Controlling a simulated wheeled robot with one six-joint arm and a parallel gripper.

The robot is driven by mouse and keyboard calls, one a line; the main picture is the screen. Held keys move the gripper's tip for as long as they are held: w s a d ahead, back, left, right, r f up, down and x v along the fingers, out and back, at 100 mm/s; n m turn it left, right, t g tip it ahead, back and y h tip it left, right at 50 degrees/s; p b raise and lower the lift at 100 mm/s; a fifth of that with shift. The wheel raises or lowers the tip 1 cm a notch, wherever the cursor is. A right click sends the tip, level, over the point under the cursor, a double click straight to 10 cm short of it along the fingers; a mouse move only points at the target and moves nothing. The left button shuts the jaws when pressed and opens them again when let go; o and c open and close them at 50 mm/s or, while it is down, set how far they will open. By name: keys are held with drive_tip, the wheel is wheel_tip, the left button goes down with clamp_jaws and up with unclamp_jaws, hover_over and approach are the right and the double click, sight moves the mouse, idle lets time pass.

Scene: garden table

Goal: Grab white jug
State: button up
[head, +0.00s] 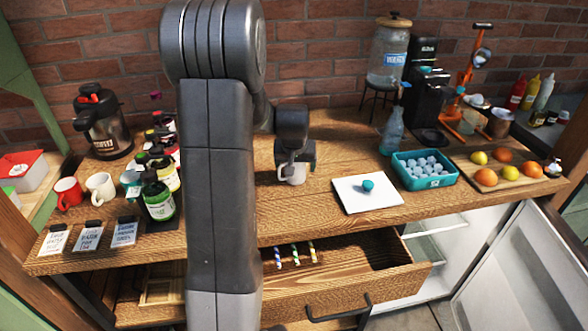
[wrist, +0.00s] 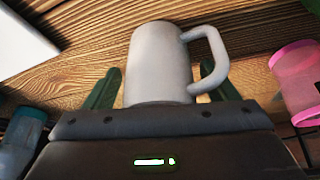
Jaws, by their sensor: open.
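A white jug (head: 291,174) with a handle stands on the wooden table, just below my gripper (head: 299,158) in the head view. In the wrist view the white jug (wrist: 160,60) is close up, with its handle to the right. My gripper (wrist: 158,85) is open, with one green finger on either side of the jug. The right finger is partly behind the handle. Whether the fingers touch the jug cannot be told. The jug's lower part is hidden by the gripper body in the wrist view. A second white mug (head: 101,188) stands at the left of the table.
A white board (head: 367,193) with a teal object on it lies right of the jug. A teal tray (head: 422,169) stands beyond it. A pink container (wrist: 297,80) is at the right of the wrist view. Several bottles stand left of my arm. An open drawer (head: 345,268) juts out below.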

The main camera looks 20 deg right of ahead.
drive_tip(key=shift+w+f, duration=0.1)
drive_tip(key=shift+f, duration=0.1)
drive_tip(key=c, duration=1.3)
drive_tip(key=shift+o, duration=0.2)
drive_tip(key=shift+r, duration=0.2)
